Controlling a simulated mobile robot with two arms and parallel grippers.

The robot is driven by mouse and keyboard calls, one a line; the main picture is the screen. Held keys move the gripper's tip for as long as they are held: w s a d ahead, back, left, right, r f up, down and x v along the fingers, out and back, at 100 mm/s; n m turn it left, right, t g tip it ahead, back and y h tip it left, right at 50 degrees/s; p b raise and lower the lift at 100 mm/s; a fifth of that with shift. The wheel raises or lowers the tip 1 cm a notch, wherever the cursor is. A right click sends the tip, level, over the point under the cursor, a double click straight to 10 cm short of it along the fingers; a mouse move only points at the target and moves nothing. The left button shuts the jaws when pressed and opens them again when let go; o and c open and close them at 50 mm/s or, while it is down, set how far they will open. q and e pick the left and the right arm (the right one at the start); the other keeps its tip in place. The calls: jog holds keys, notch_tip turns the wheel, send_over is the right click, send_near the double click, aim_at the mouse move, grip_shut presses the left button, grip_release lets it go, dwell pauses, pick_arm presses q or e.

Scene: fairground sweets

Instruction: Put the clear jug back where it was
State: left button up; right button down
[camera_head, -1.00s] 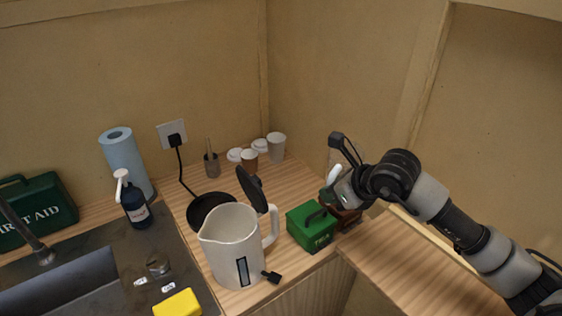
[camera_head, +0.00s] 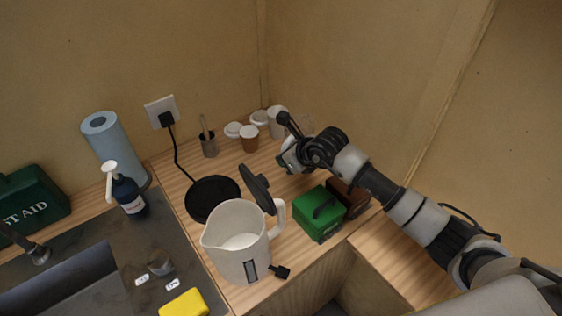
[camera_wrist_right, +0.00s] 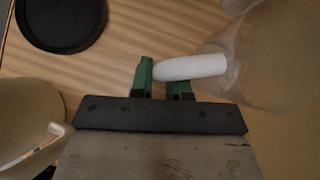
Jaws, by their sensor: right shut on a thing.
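The clear jug (camera_wrist_right: 275,50) shows at the right of the right wrist view, with its white handle (camera_wrist_right: 195,67) between the green fingertips. My right gripper (camera_wrist_right: 166,80) is shut on that handle. The jug is barely visible there, see-through and partly behind my wrist. I cannot tell whether its bottom touches the counter. My left gripper is not in view.
A white kettle (camera_head: 228,240) with its lid up stands in front of a black round base (camera_head: 212,198). A green tin (camera_head: 319,214) and a brown box (camera_head: 349,195) stand right of it. Bare counter lies between the base and my gripper.

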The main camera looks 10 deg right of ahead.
jog(key=f, duration=0.1)
jog(key=f+p, duration=0.1)
jog(key=f, duration=0.1)
jog(key=w+a+f+p, duration=0.1)
jog(key=shift+w+a+f, duration=0.1)
jog(key=shift+f, duration=0.4)
jog(key=shift+f, duration=0.1)
jog(key=c, duration=1.1)
grip_release()
